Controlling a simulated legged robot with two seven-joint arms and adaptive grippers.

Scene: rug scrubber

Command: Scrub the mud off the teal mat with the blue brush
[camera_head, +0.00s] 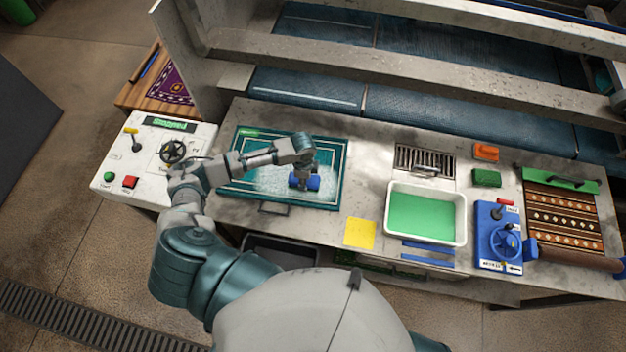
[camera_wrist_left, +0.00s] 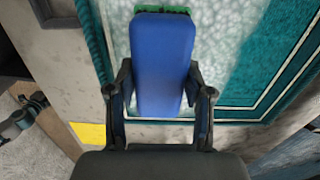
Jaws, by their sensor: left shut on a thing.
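The teal mat (camera_head: 332,176) lies on the grey bench in the head view, with a white inner border line. A pale, whitish patch that looks like foam covers much of its middle; I cannot make out mud under it. My left gripper (camera_head: 303,182) is over the lower right part of the mat and is shut on the blue brush (camera_head: 314,184). In the left wrist view the blue brush (camera_wrist_left: 162,60) sits between both fingers, with green bristles at its far end over the whitened mat (camera_wrist_left: 283,50). My right gripper is not in view.
A white tub (camera_head: 426,239) of green liquid stands right of the mat, with a yellow square (camera_head: 360,233) between. Orange (camera_head: 486,152) and green (camera_head: 487,178) blocks and a blue crank unit (camera_head: 497,238) are further right. A control panel (camera_head: 150,160) is at left.

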